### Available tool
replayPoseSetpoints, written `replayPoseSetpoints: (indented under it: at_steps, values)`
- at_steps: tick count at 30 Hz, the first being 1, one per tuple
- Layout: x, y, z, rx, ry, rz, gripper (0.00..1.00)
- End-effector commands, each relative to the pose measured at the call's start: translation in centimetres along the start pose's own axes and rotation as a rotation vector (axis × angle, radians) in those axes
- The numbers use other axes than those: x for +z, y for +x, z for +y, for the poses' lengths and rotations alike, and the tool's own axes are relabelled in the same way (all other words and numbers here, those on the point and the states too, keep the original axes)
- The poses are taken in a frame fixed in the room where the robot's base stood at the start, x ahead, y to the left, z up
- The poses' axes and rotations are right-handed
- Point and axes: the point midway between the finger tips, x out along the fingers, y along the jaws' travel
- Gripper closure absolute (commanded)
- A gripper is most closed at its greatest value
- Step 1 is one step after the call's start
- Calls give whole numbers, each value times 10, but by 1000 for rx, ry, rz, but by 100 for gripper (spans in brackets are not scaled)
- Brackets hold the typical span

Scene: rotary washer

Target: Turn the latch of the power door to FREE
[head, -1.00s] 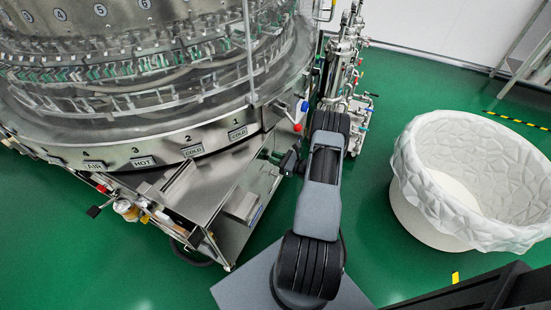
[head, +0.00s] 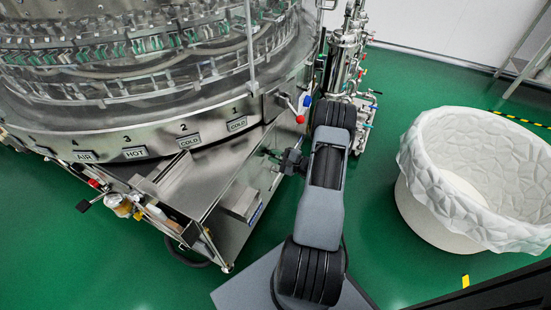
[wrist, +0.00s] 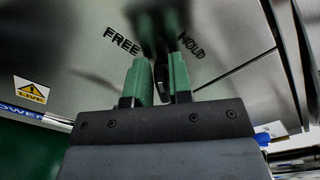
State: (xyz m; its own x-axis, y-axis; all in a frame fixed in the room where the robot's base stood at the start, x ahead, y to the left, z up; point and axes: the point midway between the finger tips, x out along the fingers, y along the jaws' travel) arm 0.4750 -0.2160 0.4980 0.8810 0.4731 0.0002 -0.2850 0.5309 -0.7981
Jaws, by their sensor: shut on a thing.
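The power door is the grey metal panel (wrist: 225,45) in the wrist view, with the black words FREE (wrist: 122,40) at left and HOLD (wrist: 192,45) at right. My gripper (wrist: 160,72) has green fingers close together in front of the panel, between and just below the two words. They are shut on the small dark latch (wrist: 161,76), which shows only as a narrow strip between them. Most of the latch is hidden, so its exact angle is unclear. In the head view my gripper (head: 277,157) is small and partly hidden beside the machine's lower right side.
A yellow LIVE warning label (wrist: 32,92) is on the panel's left. The round washer (head: 140,125) fills the upper left. A red-knobbed lever (head: 299,118) and steel pipework (head: 345,75) stand near my arm. A white lined tub (head: 440,205) stands at right on the green floor.

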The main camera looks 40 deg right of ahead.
Motion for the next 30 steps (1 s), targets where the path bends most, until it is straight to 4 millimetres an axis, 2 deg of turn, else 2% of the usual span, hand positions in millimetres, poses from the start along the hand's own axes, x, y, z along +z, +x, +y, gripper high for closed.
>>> replayPoseSetpoints:
  at_steps: [15, 30]
  values:
    - [-4, 0, 9, -2, -416, 2, 100]
    - [-4, 0, 10, -1, -565, 3, 100]
